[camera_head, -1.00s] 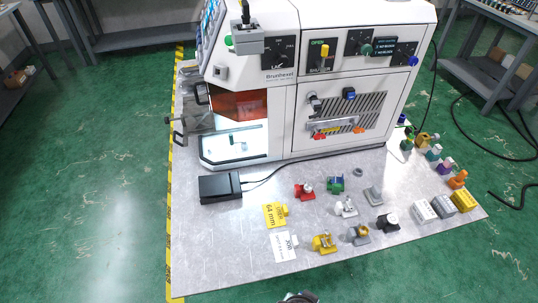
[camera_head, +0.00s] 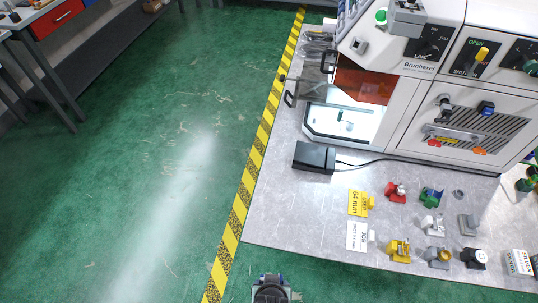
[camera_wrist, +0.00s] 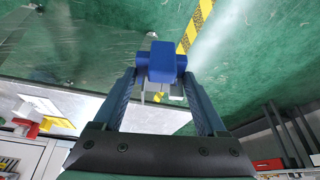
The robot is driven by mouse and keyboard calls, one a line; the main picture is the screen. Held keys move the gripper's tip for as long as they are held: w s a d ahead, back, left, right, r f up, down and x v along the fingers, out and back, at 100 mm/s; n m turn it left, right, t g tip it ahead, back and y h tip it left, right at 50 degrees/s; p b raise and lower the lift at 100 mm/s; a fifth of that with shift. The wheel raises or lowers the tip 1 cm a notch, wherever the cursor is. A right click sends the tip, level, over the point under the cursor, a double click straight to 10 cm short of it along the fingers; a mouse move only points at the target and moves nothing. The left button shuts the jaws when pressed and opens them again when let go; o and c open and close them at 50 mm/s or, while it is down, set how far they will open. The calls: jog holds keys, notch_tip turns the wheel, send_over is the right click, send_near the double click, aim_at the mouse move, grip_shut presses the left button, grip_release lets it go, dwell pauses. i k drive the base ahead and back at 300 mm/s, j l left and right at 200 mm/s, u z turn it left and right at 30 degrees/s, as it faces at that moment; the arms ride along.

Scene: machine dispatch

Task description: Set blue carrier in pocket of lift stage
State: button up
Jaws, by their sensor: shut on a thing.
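The blue carrier (camera_wrist: 161,62) shows in the wrist view, between the two fingertips of my gripper (camera_wrist: 160,78). My gripper is shut on it and holds it in the air, with green floor in the background. In the head view, part of my arm shows at the bottom edge; the carrier cannot be made out there. A small object inside the chamber is too small to identify, and I cannot make out the lift stage's pocket.
A black box (camera_head: 314,157) with a cable sits on the grey table (camera_head: 300,215) before the chamber. Yellow (camera_head: 358,203) and white (camera_head: 357,236) cards and several small coloured fixtures stand to its right.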

aim_at(312, 71)
jog(key=i+j+u, duration=0.15)
jog(key=i+u, duration=0.55)
jog(key=i, duration=1.55)
jog(key=i+z, duration=0.3)
jog(key=z, duration=0.2)
jog(key=i+j+z, duration=0.25)
jog(key=z, duration=0.2)
